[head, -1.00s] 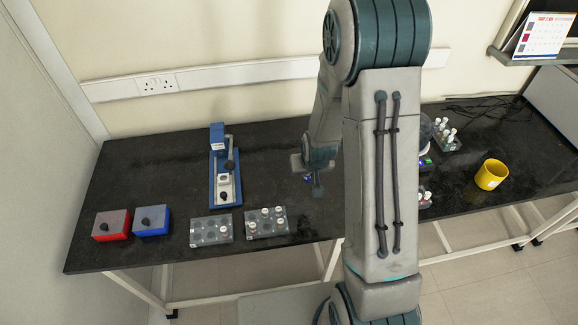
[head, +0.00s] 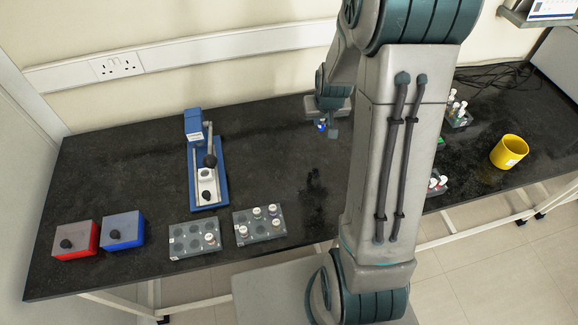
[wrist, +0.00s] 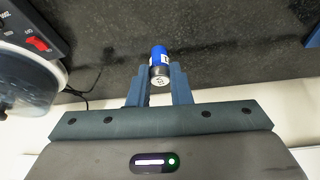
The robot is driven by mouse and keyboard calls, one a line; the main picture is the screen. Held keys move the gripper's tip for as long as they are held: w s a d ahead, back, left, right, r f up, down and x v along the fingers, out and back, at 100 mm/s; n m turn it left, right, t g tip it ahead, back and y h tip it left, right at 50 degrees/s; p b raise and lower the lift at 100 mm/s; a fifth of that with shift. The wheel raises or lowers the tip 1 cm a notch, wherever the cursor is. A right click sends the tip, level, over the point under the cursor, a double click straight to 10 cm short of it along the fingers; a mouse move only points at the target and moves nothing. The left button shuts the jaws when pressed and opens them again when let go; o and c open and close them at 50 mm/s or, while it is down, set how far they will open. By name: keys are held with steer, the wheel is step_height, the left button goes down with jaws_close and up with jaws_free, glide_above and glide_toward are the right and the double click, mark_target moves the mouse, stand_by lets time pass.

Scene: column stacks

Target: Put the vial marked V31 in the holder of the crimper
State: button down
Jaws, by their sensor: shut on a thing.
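My gripper (wrist: 160,84) is shut on a small blue vial (wrist: 159,56) with a silver cap that carries small dark print I cannot read. In the head view the blue vial (head: 321,125) hangs from my gripper (head: 327,130) above the back middle of the bench. The crimper (head: 206,165) stands to the left of it, with a blue base, a blue head, a lever with a dark knob and a pale holder (head: 204,174) low in front. The holder looks empty, and my gripper is well apart from it.
Two grey racks (head: 194,240) (head: 259,225) with several vials stand in front of the crimper. A red box (head: 76,241) and a blue box (head: 123,231) are at the left. A yellow cup (head: 509,152) is at the right. The bench between crimper and gripper is clear.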

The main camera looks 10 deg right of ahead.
steer(key=s+d+m+b, duration=0.2)
steer(key=s+d+b, duration=0.2)
steer(key=d+b, duration=0.55)
steer(key=w+a+f, duration=0.2)
steer(key=a, duration=0.1)
steer(key=w+a+f, duration=0.2)
steer(key=a, duration=0.1)
steer(key=w+a+f, duration=0.2)
steer(key=a, duration=0.2)
steer(key=shift+w, duration=0.35)
steer(key=shift+f, duration=2.05)
steer(key=shift+f, duration=0.1)
steer(key=shift+f, duration=0.2)
steer(key=c, duration=1.3)
jaws_free()
steer(key=shift+r, duration=0.15)
steer(key=shift+r, duration=0.1)
